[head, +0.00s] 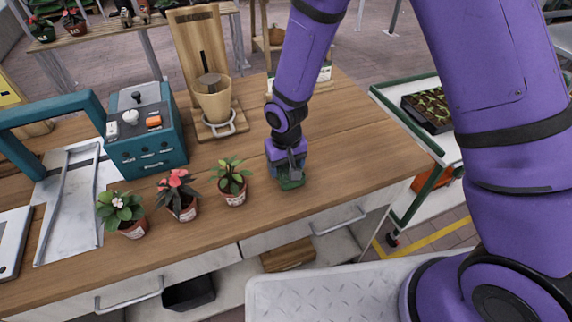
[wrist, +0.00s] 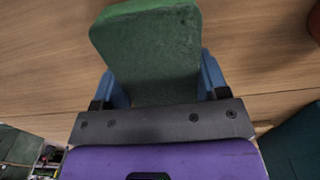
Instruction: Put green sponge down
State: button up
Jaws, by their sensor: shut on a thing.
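My gripper (head: 291,170) points down over the right part of the wooden workbench (head: 350,150), to the right of the potted plants. It is shut on the green sponge (wrist: 150,50), which fills the space between the blue fingers in the wrist view. In the head view the sponge (head: 291,184) shows as a small dark green patch at the fingertips, at or very near the bench top. I cannot tell whether the sponge touches the wood.
Potted plants stand left of my gripper, the nearest a green-and-yellow one (head: 232,180), then a red one (head: 178,195) and a white-flowered one (head: 122,212). A teal machine (head: 146,140) and a wooden stand with a pot (head: 213,100) are behind. Bench at right is clear.

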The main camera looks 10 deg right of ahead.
jog(key=o, duration=1)
jog(key=shift+f, duration=0.1)
jog(key=d+r+t, duration=0.1)
jog(key=d+r, duration=0.2)
jog(key=r, duration=0.8)
jog(key=d+r, duration=0.4)
jog(key=r, duration=0.6)
jog(key=s+d+r+m+t, duration=0.2)
jog(key=s+d+r, duration=0.3)
jog(key=d+r, duration=0.4)
jog(key=s+d+r, duration=0.3)
jog(key=s, duration=0.2)
jog(key=s+d+r+t, duration=0.1)
jog(key=s+d+r, duration=0.2)
jog(key=s, duration=0.2)
jog(key=s+d+r+m+t, duration=0.1)
jog(key=s+d+r, duration=0.2)
jog(key=s, duration=0.2)
jog(key=shift+r, duration=0.1)
jog(key=shift+w, duration=0.1)
